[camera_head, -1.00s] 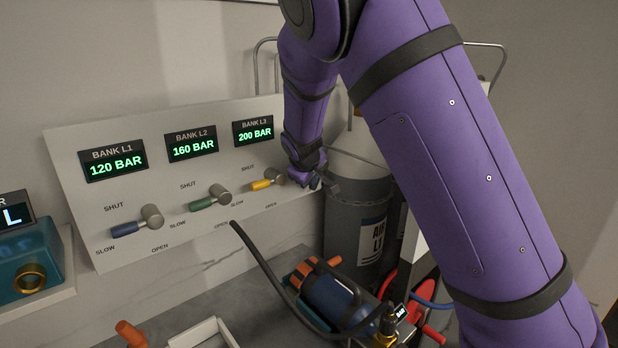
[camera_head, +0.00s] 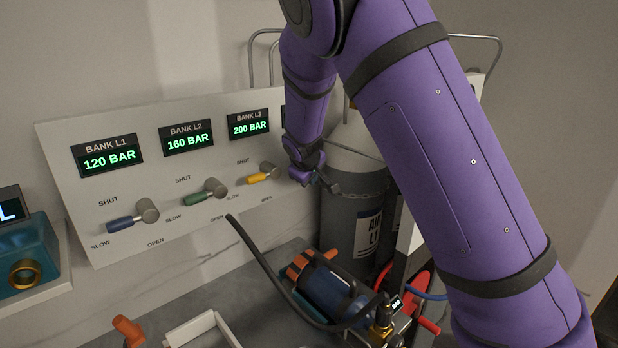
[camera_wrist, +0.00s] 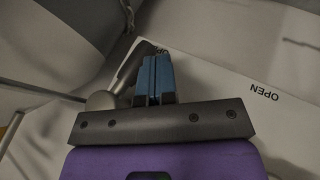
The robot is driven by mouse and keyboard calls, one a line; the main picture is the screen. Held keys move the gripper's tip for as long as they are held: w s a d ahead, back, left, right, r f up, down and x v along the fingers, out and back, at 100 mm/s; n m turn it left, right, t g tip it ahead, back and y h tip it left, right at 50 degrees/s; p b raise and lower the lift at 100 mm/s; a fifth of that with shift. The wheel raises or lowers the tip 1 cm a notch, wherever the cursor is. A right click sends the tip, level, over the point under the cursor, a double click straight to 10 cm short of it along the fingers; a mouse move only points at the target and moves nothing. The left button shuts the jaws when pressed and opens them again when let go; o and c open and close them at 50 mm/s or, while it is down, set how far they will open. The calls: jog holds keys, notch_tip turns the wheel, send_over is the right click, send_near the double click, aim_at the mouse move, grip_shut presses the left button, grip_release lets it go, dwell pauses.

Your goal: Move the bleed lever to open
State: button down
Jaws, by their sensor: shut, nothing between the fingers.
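My gripper (camera_wrist: 154,78) is shut, its two blue fingers together and empty. A grey lever with a round metal hub (camera_wrist: 101,101) lies close along the left side of the fingers in the wrist view; I cannot tell whether they touch. An upside-down OPEN label (camera_wrist: 264,91) is on the white panel to the right of the fingers. In the head view my gripper (camera_head: 326,182) is at the panel's right end, partly hidden by my wrist. No lever there is labelled bleed in view, and my arm hides part of the panel.
The sloping white panel (camera_head: 75,190) carries blue (camera_head: 126,223), green (camera_head: 199,195) and yellow (camera_head: 258,177) levers with bank displays above. A grey air cylinder (camera_head: 345,225) stands right of it. A blue cylinder unit (camera_head: 330,293) and black hose (camera_head: 262,258) lie on the bench below.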

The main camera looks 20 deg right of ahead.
dwell(0.4)
jog(key=v, duration=1)
jog(key=shift+s+r, duration=0.15)
jog(key=shift+r, duration=0.15)
jog(key=s+d+r+m+g+y, duration=0.1)
jog(key=s+d+r+m+y, duration=0.2)
jog(key=s, duration=0.6)
jog(key=s+d+r+m+g, duration=0.1)
jog(key=s+d+r, duration=0.35)
jog(key=s, duration=0.35)
jog(key=s+r+m, duration=0.2)
jog(key=s, duration=1.8)
jog(key=shift+s+t, duration=0.3)
jog(key=shift+s, duration=0.1)
